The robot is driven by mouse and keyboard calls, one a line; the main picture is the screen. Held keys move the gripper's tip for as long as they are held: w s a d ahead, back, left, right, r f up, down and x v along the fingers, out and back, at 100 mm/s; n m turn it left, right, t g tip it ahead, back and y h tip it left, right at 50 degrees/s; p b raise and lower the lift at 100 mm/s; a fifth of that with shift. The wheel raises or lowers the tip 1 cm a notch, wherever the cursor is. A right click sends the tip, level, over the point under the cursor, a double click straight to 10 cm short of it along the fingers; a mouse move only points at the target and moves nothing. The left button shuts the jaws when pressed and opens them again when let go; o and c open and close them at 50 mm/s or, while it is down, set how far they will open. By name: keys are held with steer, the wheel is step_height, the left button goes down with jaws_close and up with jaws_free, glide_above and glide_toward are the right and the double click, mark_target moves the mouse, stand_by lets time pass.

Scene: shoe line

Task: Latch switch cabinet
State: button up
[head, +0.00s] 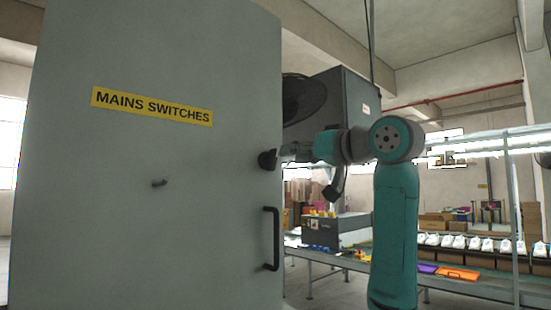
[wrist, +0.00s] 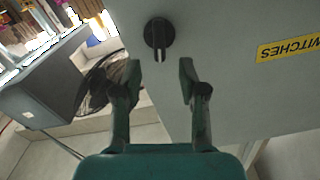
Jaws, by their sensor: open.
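The grey switch cabinet (head: 100,220) fills the left of the head view. Its door face bears a yellow MAINS SWITCHES label (head: 152,106), partly seen upside down in the wrist view (wrist: 288,48). A black latch knob (head: 267,159) sits near the door's right edge, above a black bar handle (head: 271,238). In the wrist view the knob (wrist: 158,33) has a lighter grip bar pointing down the picture. My gripper (wrist: 160,72) is open and empty, its fingertips either side of the bar's line. The bar's end is close to the fingertips; contact cannot be told.
A dark machine with a round fan (head: 305,98) stands behind my arm. A conveyor (head: 480,288) with orange and purple pieces and a row of white shoes (head: 458,242) lie at the right.

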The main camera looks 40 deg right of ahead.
mark_target(276, 157)
steer(key=w, duration=0.7)
steer(key=shift+a, duration=0.1)
steer(key=shift+c, duration=0.3)
jaws_close()
